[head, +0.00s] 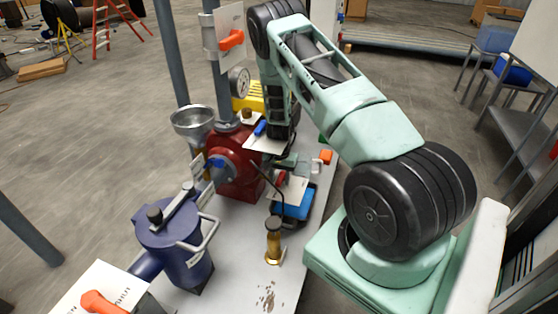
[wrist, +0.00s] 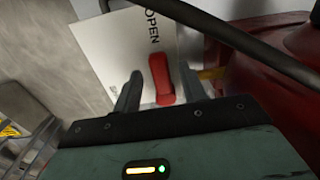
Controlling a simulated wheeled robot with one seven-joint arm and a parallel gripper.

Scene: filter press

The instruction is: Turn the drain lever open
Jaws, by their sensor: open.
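The drain lever (wrist: 161,80) is a red handle on a white plate (wrist: 108,52) in the wrist view. The plate bears the word OPEN, with other lettering partly hidden. My gripper (wrist: 161,71) is open, with one finger on each side of the lever.
A red pump body (head: 237,165) stands close to my gripper. A dark hose (wrist: 235,38) crosses the wrist view. A blue filter vessel (head: 178,245), a brass fitting (head: 273,240) and a pressure gauge (head: 239,81) are nearby. The front of the bench (head: 235,290) is mostly clear.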

